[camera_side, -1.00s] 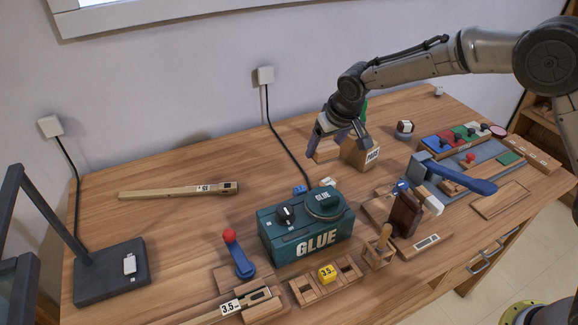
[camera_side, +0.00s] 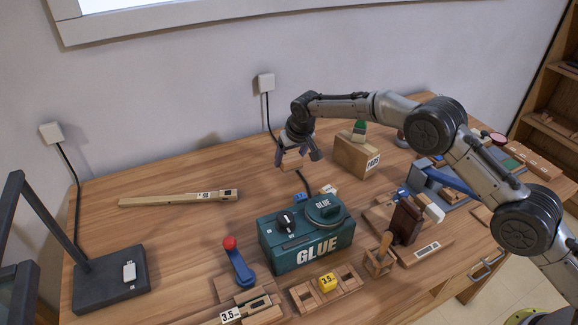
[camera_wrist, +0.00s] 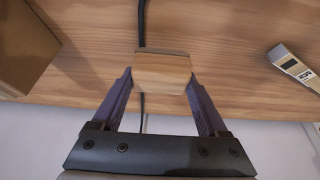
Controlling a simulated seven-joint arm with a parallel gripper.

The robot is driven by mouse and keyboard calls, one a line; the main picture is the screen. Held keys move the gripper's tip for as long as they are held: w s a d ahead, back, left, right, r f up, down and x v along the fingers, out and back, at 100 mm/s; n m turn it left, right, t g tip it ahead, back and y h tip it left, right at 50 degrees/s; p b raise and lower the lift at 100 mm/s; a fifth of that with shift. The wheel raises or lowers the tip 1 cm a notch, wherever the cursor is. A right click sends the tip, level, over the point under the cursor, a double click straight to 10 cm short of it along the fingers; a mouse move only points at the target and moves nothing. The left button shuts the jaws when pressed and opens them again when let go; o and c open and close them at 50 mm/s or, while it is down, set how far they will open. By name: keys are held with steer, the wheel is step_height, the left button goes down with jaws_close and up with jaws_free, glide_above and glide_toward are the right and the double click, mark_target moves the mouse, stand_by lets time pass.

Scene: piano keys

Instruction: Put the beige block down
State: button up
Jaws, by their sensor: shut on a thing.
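The beige block (camera_wrist: 162,74) is a small wooden piece between the two purple fingers of my gripper (camera_wrist: 162,90) in the wrist view. My gripper is shut on it. In the side view my gripper (camera_side: 297,156) hangs above the back middle of the table, behind the glue box, with the block (camera_side: 292,160) showing between its fingers. The block appears to be above the table; its exact height is hard to tell.
The teal glue box (camera_side: 300,255) stands in front. The wooden box labelled PADS (camera_side: 357,155) is to the right. A long wooden key (camera_side: 178,198) lies to the left, with bare table around it. A black cable (camera_side: 271,118) runs down behind my gripper.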

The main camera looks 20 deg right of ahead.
mark_target(289, 165)
steer(key=shift+w+a+f, duration=0.1)
steer(key=shift+w+f, duration=0.15)
steer(key=shift+f, duration=1.5)
steer(key=shift+f, duration=0.15)
steer(key=o, duration=1.3)
steer(key=shift+c, duration=0.2)
steer(key=shift+r, duration=0.25)
steer(key=v, duration=1.1)
steer(key=shift+s+r, duration=0.3)
